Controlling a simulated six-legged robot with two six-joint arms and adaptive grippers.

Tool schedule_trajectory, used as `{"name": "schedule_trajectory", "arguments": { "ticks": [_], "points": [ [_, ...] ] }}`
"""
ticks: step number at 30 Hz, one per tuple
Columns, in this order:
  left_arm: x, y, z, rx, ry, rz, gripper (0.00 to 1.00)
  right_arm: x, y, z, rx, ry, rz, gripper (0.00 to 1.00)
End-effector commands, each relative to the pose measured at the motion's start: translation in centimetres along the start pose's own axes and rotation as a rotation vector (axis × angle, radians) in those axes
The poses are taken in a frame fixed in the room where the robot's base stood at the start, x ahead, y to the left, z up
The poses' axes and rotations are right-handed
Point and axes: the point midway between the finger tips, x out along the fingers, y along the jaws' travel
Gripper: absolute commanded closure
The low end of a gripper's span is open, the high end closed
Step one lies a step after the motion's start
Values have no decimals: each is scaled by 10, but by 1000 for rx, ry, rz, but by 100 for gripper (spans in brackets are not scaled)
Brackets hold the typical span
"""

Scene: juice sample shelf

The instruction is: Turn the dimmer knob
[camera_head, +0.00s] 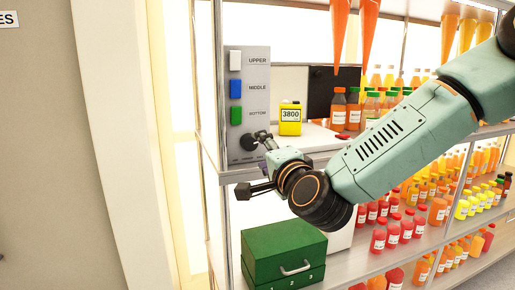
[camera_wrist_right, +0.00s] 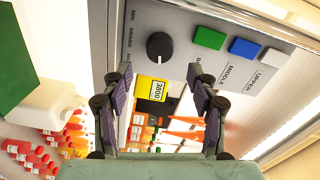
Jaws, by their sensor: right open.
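The dimmer knob (camera_wrist_right: 159,46) is a round black knob with a light pointer mark on the grey control panel (camera_head: 248,80). In the wrist view it lies beyond the two fingertips, roughly centred between them, with bare panel around it. My right gripper (camera_head: 250,165) is open and empty in front of the lower panel in the head view; its spread fingers also show in the wrist view (camera_wrist_right: 160,73). I see no contact with the knob in the wrist view. My left gripper is out of view.
White, blue and green buttons (camera_head: 236,88) sit above the knob area. A yellow container marked 3800 (camera_head: 290,120) stands behind the gripper. A green drawer box (camera_head: 283,250) is below. Shelves of juice bottles (camera_head: 408,220) fill the right side.

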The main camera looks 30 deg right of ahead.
Motion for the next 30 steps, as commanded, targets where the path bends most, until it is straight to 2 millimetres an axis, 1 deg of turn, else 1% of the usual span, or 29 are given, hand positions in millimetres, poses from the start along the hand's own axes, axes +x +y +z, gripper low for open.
{"name": "schedule_trajectory", "arguments": {
  "ticks": [3, 9, 25, 28, 30],
  "points": [
    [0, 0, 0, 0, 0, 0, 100, -12, 0, 0, 3, 1, 1, 41],
    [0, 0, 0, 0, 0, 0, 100, -20, 0, 0, 0, 0, 0, 41],
    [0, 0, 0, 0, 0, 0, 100, -20, 0, 0, -3, 0, 0, 41],
    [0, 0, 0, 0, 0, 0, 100, -20, 1, 2, -36, -10, 6, 41],
    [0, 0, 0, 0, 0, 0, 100, -20, 5, 9, -89, -42, 23, 41]
  ]
}}
